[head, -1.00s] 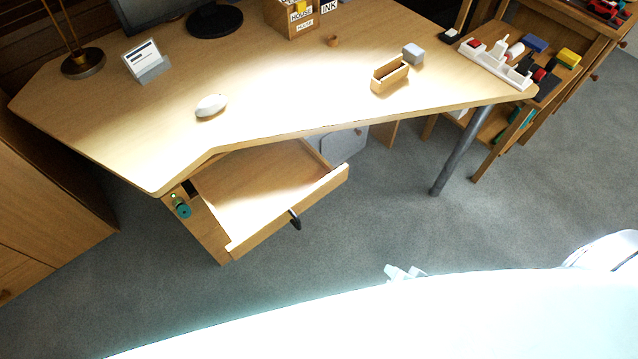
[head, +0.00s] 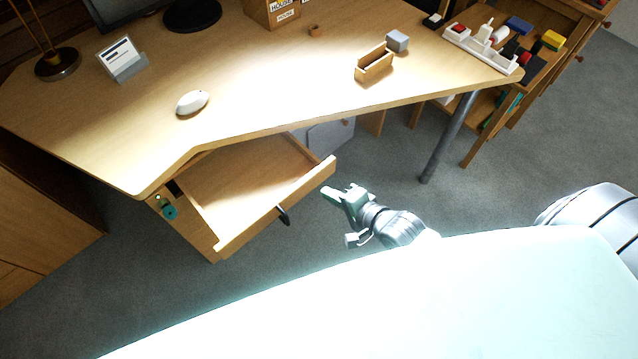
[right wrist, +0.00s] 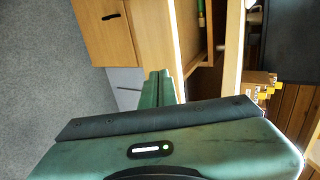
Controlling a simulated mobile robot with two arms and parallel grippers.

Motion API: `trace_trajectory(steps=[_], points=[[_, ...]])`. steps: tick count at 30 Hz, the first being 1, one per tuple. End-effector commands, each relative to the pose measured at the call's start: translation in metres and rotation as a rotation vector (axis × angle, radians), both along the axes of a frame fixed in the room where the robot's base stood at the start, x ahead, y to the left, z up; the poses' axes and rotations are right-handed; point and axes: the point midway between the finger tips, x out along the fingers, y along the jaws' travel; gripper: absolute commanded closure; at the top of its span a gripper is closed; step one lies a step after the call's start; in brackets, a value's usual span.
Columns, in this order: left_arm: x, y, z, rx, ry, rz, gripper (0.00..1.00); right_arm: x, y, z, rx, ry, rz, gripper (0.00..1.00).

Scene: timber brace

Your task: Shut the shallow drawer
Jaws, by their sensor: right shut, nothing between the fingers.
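The shallow drawer (head: 250,185) under the desk's front edge is pulled well out in the head view, and its inside looks empty. Its front board (head: 300,195) carries a dark handle (head: 284,215). My right gripper (head: 327,192) is shut and empty, just to the right of the drawer front, with a small gap seeming to lie between them. In the right wrist view the closed green fingers (right wrist: 160,88) point toward wooden furniture, with a wooden front with a dark handle (right wrist: 110,17) at upper left. My left gripper is not in view.
The wooden desk (head: 270,100) holds a white mouse (head: 192,102), a card stand (head: 122,60), a small wooden box (head: 374,64) and a grey block (head: 397,41). A metal desk leg (head: 447,138) stands right of the drawer. Grey carpet before the drawer is clear.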

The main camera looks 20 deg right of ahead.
Motion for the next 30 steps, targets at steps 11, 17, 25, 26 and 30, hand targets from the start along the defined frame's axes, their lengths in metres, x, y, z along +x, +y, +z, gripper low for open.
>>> trace_trajectory(steps=[11,17,25,26,30], points=[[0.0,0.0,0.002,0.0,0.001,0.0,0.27,0.04,0.015,-0.002,-0.001,0.0,0.001,1.0],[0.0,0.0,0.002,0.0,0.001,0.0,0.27,0.041,0.015,-0.002,0.0,0.001,0.0,1.0],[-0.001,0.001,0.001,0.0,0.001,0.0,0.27,0.043,0.016,-0.002,0.0,-0.001,0.0,1.0],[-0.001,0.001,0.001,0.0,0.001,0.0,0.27,0.045,0.017,-0.002,0.0,-0.001,0.0,1.0],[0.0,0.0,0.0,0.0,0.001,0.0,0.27,0.06,0.022,-0.002,0.0,-0.002,-0.001,1.0]])
